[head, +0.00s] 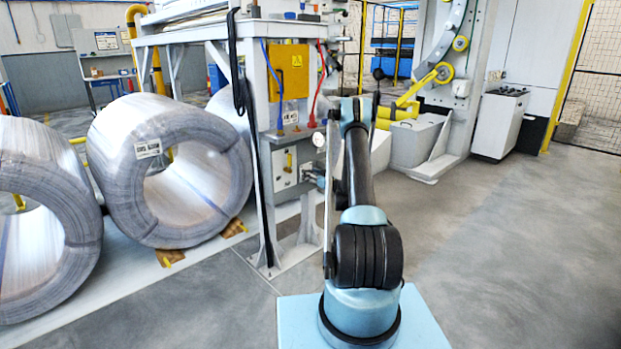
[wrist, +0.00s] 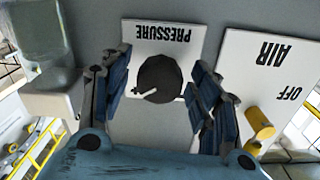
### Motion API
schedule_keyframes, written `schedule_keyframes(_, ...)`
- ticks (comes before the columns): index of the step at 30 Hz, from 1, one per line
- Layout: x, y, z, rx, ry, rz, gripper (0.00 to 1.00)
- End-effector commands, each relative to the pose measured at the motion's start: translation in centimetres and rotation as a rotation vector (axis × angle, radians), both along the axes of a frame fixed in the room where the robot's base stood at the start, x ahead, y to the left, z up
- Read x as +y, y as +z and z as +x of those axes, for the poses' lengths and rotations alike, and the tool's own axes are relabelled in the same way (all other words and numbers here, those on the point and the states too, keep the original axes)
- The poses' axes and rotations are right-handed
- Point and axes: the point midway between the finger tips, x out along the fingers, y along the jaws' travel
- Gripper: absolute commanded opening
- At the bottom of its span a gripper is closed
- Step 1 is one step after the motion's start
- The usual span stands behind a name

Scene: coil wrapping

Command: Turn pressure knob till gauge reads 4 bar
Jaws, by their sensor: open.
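The black round pressure knob (wrist: 165,72) sits on a white plate marked PRESSURE (wrist: 185,37), upside down in the wrist view. Its white pointer mark points to the lower left there. My gripper (wrist: 159,84) is open, with one blue-black finger on each side of the knob. Gaps show between the fingers and the knob. In the head view my gripper (head: 314,178) is at the machine's panel and hides the knob. A small round white gauge (head: 318,139) shows above it, too small to read.
Beside the knob is an AIR plate (wrist: 265,75) marked OFF, with a yellow valve handle (wrist: 259,124) near my right-hand finger. A grey block (wrist: 50,85) is at the left. Large wrapped coils (head: 105,150) lie left of the machine frame. The floor at right is clear.

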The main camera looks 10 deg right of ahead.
Motion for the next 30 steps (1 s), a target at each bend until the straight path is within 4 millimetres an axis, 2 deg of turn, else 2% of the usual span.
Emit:
schedule_keyframes(1, -0.08, 0.0, 0.01, 0.0, -0.001, 0.0, 0.49)
schedule_keyframes(6, -0.18, 0.02, 0.0, 0.0, -0.002, 0.0, 0.12)
schedule_keyframes(20, -0.33, 0.05, 0.02, 0.039, -0.004, 0.055, 0.11)
schedule_keyframes(30, -0.48, 0.03, 0.06, 0.191, -0.006, 0.263, 0.11)
